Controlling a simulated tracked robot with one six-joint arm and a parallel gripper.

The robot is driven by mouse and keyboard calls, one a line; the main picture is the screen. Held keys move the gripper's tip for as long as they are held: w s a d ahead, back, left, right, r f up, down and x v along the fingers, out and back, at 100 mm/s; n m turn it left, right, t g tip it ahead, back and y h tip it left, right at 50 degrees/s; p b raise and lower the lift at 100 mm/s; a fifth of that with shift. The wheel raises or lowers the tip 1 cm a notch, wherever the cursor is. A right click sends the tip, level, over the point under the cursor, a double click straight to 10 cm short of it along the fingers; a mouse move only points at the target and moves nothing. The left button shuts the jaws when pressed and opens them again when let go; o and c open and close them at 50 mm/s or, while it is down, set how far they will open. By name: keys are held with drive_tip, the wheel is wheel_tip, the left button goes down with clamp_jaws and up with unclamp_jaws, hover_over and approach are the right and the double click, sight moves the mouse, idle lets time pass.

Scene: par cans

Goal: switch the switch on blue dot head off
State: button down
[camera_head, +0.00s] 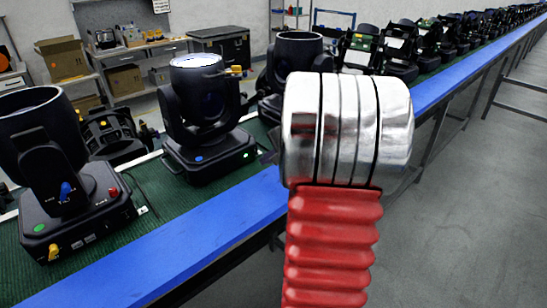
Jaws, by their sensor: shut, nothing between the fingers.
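The blue dot head (200,115) is a black moving-head lamp on the green belt, left of centre, with its lens end up. Its blue dot (198,158) is on the front of the base. A small yellow switch (236,71) sticks out at the upper right of its head. Which way it is set is too small to tell. My gripper (348,128), silver plates on a red ribbed arm, rises in the right foreground. It is shut and empty, to the right of the blue dot head and apart from it in the picture.
A green dot head (60,170) with blue and yellow switches and a red button stands at the left. Another black head (298,52) stands behind my gripper, with more lamps beyond. The blue rail (190,240) edges the belt. Grey floor (470,220) at right is clear.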

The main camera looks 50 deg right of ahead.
sight(254, 155)
drive_tip(key=shift+w+d+f, duration=0.15)
drive_tip(key=shift+w, duration=1.45)
drive_tip(key=shift+w+f, duration=0.1)
drive_tip(key=shift+w, duration=0.05)
drive_tip(key=shift+r, duration=0.9)
